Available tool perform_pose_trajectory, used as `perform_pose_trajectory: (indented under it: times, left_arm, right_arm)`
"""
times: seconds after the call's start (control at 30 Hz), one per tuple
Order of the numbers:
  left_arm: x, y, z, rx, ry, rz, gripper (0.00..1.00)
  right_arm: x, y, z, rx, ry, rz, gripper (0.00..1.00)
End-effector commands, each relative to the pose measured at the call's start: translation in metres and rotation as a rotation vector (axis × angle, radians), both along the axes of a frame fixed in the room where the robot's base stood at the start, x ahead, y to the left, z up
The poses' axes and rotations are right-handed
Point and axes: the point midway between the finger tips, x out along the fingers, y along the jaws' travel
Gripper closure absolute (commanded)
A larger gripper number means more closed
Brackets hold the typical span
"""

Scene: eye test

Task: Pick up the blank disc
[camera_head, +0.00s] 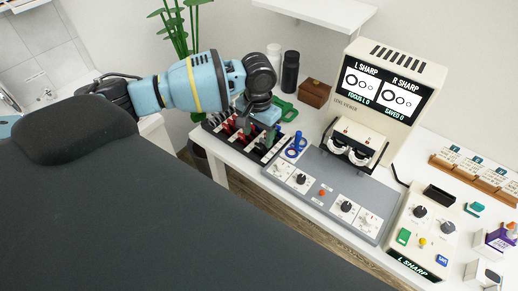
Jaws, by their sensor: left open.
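My left gripper (257,122) reaches in from the left, fingers down over a dark lens rack (218,136) at the left end of the white table. It is open. The rack holds several lens discs with red handles (229,128) and dark or green ones beside them. The gripper and wrist hide part of the rack. I cannot tell which disc is the blank one, nor whether the fingers touch any. A blue-handled piece (296,145) stands on the grey console, right of the gripper. My right gripper is out of view.
The grey console (325,187) with knobs lies right of the rack. The lens viewer (388,94) stands tall behind it. A green piece (286,112), a brown box (315,93) and a black bottle (290,70) are behind the gripper. A dark padded chair (130,215) fills the lower left.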

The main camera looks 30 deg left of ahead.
Motion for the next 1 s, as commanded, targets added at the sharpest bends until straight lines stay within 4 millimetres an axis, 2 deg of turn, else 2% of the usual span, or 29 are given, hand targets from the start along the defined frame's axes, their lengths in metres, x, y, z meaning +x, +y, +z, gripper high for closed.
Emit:
perform_pose_trajectory:
  times: [0.03, 0.27, 0.5, 0.6, 0.9, 1.0]
  left_arm:
    - [0.000, 0.000, -0.006, -0.001, 0.002, 0.000, 0.40]
    - [0.000, 0.000, -0.013, 0.000, 0.001, -0.001, 0.40]
    - [0.003, 0.003, -0.047, 0.000, 0.002, -0.001, 0.40]
    - [0.003, 0.002, -0.056, 0.000, -0.001, -0.002, 0.40]
    - [0.003, 0.002, -0.058, 0.000, -0.002, -0.002, 0.40]
    - [0.003, 0.002, -0.058, 0.000, -0.002, -0.001, 0.53]
  right_arm:
    - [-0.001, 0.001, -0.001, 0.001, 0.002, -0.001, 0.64]
    - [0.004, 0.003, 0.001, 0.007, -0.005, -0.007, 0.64]
    - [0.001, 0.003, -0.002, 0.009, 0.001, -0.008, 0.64]
    - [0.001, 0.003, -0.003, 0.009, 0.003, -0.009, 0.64]
    - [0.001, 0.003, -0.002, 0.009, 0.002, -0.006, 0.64]
    - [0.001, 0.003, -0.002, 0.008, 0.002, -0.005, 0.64]
